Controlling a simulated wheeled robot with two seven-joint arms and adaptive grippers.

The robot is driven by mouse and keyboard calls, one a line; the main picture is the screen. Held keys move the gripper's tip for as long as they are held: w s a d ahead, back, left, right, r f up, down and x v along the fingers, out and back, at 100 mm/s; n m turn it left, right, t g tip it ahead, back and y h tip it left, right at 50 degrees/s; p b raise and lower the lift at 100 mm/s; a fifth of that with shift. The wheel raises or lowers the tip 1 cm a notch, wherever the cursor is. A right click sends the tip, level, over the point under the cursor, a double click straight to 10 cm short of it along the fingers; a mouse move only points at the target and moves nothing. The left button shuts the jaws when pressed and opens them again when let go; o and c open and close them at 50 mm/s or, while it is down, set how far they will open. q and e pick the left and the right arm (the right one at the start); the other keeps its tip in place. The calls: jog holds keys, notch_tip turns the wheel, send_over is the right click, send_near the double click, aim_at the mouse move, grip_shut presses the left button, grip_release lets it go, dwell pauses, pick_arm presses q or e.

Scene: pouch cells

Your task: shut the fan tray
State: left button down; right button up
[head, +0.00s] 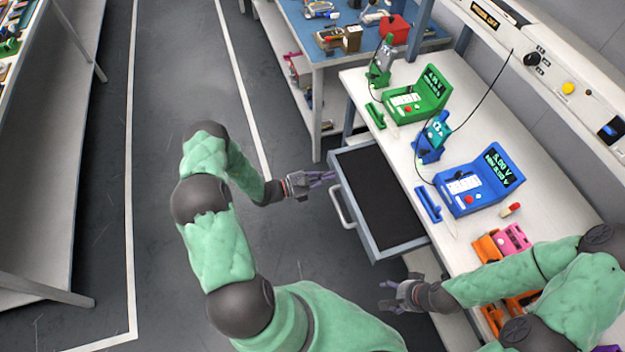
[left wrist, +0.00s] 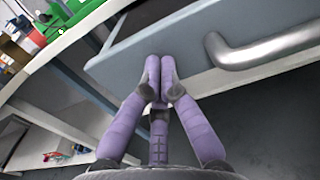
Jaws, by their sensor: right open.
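The fan tray (head: 347,187) looks like a grey drawer with a black floor, pulled out from under the white bench. Its front panel shows large in the left wrist view (left wrist: 185,55), and its bar handle (left wrist: 262,48) is at the right there. My left gripper (head: 331,176) is at the front panel, beside the handle toward the far corner. Its purple fingertips (left wrist: 159,75) are together with nothing seen between them. I cannot tell whether they touch the panel. My right gripper (head: 384,294) is open and empty, below the tray's near corner.
The white bench (head: 455,228) carries a green meter case (head: 418,95), a blue meter case (head: 478,187) and orange and pink bins (head: 512,239). A blue table (head: 303,40) stands beyond. The grey floor (head: 300,235) in front of the tray is free.

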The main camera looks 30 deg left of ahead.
aim_at(362, 165)
pick_arm(q)
jog(key=b+x, duration=0.2)
jog(key=x, duration=1.6)
jog(key=shift+w+d+b, duration=0.1)
jog(key=shift+d+b, duration=0.15)
jog(key=shift+b, duration=0.15)
jog(key=shift+w+d, duration=0.1)
jog(key=shift+w, duration=0.05)
pick_arm(e)
notch_tip(362, 165, down, 3)
jog(key=shift+s, duration=0.1)
pick_arm(q)
jog(key=shift+w+r, duration=0.1)
jog(key=shift+s+a, duration=0.25)
jog(key=shift+a, duration=0.1)
jog(key=v, duration=0.5)
jog(key=shift+s+p, duration=0.3)
jog(key=shift+s, duration=0.05)
jog(key=p+v, duration=0.1)
jog(key=v, duration=0.7)
jog(key=shift+w+p, duration=0.1)
jog(key=shift+p, duration=0.25)
pick_arm(e)
jog(key=shift+s+r, duration=0.85)
jog(key=shift+r, duration=0.3)
